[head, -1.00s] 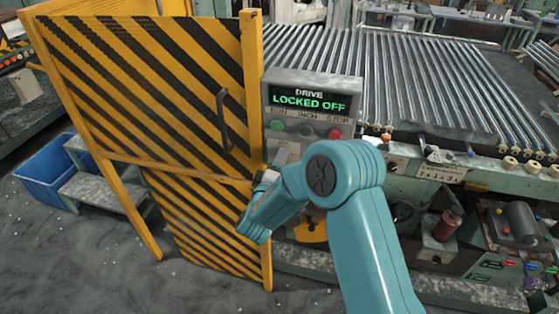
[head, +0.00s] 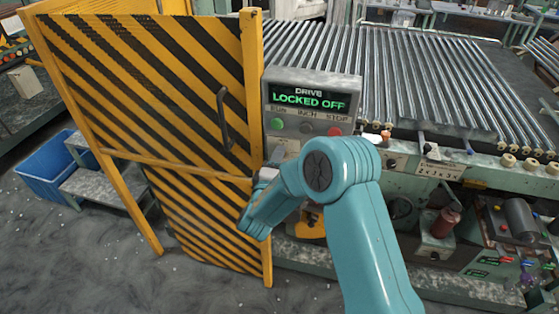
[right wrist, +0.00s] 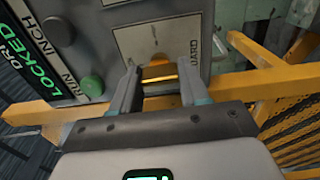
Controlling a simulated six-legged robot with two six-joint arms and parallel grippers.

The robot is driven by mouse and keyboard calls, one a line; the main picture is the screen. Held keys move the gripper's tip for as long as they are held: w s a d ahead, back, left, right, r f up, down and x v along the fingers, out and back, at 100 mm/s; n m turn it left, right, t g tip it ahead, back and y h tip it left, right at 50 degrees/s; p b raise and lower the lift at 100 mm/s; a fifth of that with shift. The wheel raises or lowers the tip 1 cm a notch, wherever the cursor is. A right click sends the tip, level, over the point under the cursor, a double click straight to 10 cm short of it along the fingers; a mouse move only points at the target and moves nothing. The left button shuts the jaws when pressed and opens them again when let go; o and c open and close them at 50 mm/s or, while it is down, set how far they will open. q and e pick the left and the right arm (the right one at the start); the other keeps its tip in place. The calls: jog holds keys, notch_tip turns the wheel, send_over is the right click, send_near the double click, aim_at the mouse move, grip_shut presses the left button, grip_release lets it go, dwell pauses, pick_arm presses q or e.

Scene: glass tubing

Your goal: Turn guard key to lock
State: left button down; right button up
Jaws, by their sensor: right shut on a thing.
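The control box (head: 312,88) beside the guard gate shows "DRIVE LOCKED OFF" in green on its display (head: 308,100). In the right wrist view a pale plate (right wrist: 158,38) marked "GUARD" fills the box's face ahead of my gripper. My right gripper (right wrist: 158,80) is shut on the yellow guard key (right wrist: 158,72), with a finger on either side of it at the plate. In the head view my right gripper (head: 268,174) shows only in part, and my arm hides the key. The key's exact angle is hard to tell. My left gripper is out of view.
The yellow-and-black striped guard gate (head: 150,90) with a dark handle (head: 224,118) stands just left of the box. Green (head: 277,124) and red (head: 335,131) buttons sit above my wrist. The roller conveyor (head: 430,80) lies behind; a blue bin (head: 45,165) and steps (head: 100,190) stand left.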

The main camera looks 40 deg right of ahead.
jog(key=o, duration=1.1)
jog(key=shift+a, duration=0.1)
jog(key=shift+c, duration=0.2)
jog(key=b+v, duration=0.4)
jog(key=v, duration=1.2)
jog(key=shift+s+a, duration=0.15)
